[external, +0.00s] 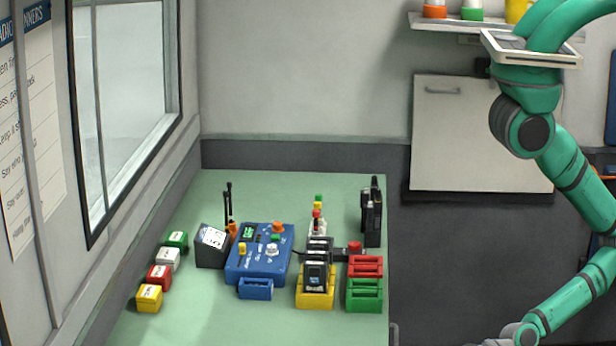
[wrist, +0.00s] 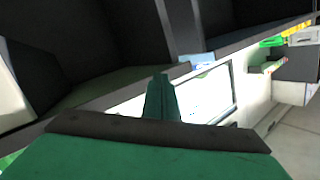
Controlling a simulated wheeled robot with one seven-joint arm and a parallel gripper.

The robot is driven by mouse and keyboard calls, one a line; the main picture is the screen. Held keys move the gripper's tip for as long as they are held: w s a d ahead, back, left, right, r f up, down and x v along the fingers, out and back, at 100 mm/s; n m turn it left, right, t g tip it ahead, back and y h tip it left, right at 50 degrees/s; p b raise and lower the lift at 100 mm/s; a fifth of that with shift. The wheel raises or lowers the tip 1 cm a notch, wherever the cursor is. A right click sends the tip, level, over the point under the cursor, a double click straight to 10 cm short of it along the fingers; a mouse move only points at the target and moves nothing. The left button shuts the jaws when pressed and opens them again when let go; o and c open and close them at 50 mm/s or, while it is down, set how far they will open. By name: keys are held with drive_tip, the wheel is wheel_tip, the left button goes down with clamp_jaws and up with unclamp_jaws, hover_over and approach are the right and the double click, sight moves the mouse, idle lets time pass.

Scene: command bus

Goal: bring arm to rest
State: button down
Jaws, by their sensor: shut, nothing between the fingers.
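My gripper (wrist: 161,80) shows in the wrist view as a narrow green wedge beyond the dark-edged green wrist housing. Its fingers are together with nothing between them. It points toward a tilted scene of shelves and a white-framed panel, apart from anything I can make out. In the external view my green arm (external: 575,175) is bent along the right side, clear of the table. Its upper and lower parts run out of the picture, and I cannot make out the fingers there.
The pale green table (external: 230,325) holds a blue console (external: 250,277), a yellow rack (external: 316,302), red and green trays and several small labelled boxes. A wall shelf (external: 455,25) and a grey cabinet (external: 455,135) are near my arm. Dark floor lies right of the table.

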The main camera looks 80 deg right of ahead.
drive_tip(key=s+d+r+h, duration=0.1)
drive_tip(key=d+r+h, duration=0.3)
drive_tip(key=d, duration=1)
drive_tip(key=s+d+r+m+t+h, duration=0.1)
drive_tip(key=d+r+h, duration=0.3)
drive_tip(key=d, duration=1)
drive_tip(key=shift+r, duration=0.6)
